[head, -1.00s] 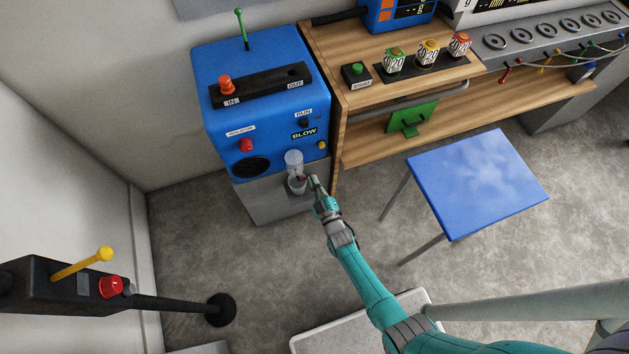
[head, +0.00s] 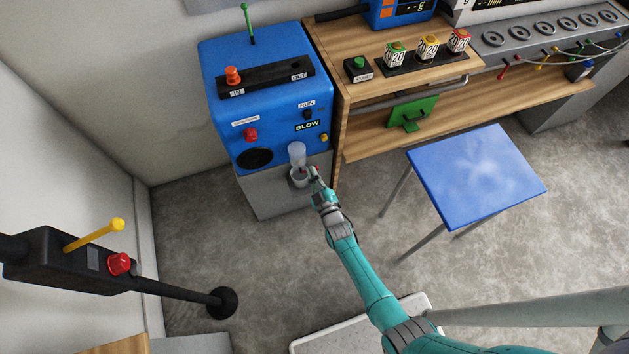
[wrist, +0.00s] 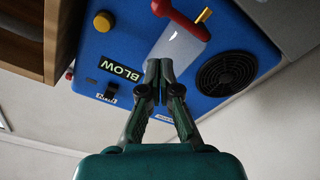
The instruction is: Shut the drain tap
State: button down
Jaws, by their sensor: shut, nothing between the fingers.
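The drain tap shows in the wrist view as a red lever (wrist: 182,20) beside a small brass stub (wrist: 204,15), at the end of a clear bowl (wrist: 178,48). The bowl hangs on the front of the blue dryer unit (wrist: 120,35). In the head view, the clear bowl (head: 297,152) is above a grey cup (head: 299,177). My gripper (wrist: 160,62) is shut and empty, its tips in front of the bowl's near part and apart from the lever in the picture. In the head view, my gripper (head: 314,174) is just right of the cup; whether it touches anything is unclear.
A wooden bench (head: 343,110) stands close on the right of the blue unit. A blue-topped stool (head: 475,175) is to the right of my arm. A black post with a yellow lever (head: 95,235) stands at left. Bare floor lies between.

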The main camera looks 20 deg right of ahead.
jog(key=s, duration=1)
jog(key=shift+f, duration=0.25)
jog(key=shift+d, duration=0.1)
jog(key=s+r+m+g, duration=0.1)
jog(key=s+r, duration=0.2)
jog(key=s, duration=0.5)
jog(key=s+d+r+m, duration=0.15)
jog(key=s+r, duration=0.25)
jog(key=s, duration=0.4)
jog(key=s+r+m+g, duration=0.1)
jog(key=s+r+m, duration=0.15)
jog(key=s, duration=0.55)
jog(key=s+r+m+g, duration=0.1)
jog(key=s+r, duration=0.4)
jog(key=r, duration=0.5)
jog(key=s+r+m, duration=0.1)
jog(key=s+r, duration=0.5)
jog(key=r, duration=0.4)
jog(key=shift+d+r+g+h, duration=0.2)
jog(key=shift+g+h, duration=0.1)
jog(key=shift+g, duration=0.1)
